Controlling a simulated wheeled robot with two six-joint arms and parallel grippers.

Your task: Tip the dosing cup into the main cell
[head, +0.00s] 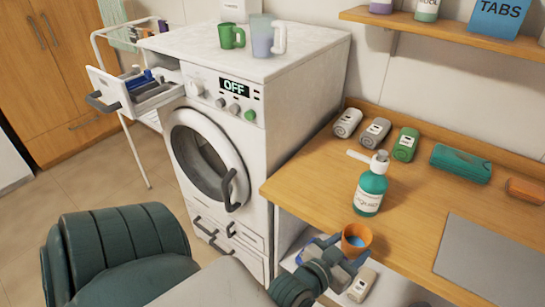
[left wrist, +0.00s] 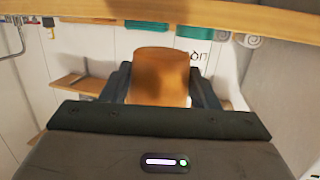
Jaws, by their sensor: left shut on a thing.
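My left gripper (head: 338,254) is shut on the orange dosing cup (head: 356,235), beside the front edge of the wooden counter. The cup looks about upright with blue liquid inside. In the left wrist view the cup (left wrist: 160,72) sits between the two dark fingers (left wrist: 160,90). The washer's drawer (head: 112,88) is pulled out at the upper left, far from the cup. It has compartments with blue and white parts; I cannot tell which is the main cell. My right gripper is not in view.
The white washer (head: 265,150) stands between drawer and counter, its door shut. A green mug (head: 231,36) and a clear jug (head: 262,38) are on its top. A teal pump bottle (head: 371,187) stands on the counter (head: 310,180), with several small containers behind it. A shelf (head: 450,30) hangs above.

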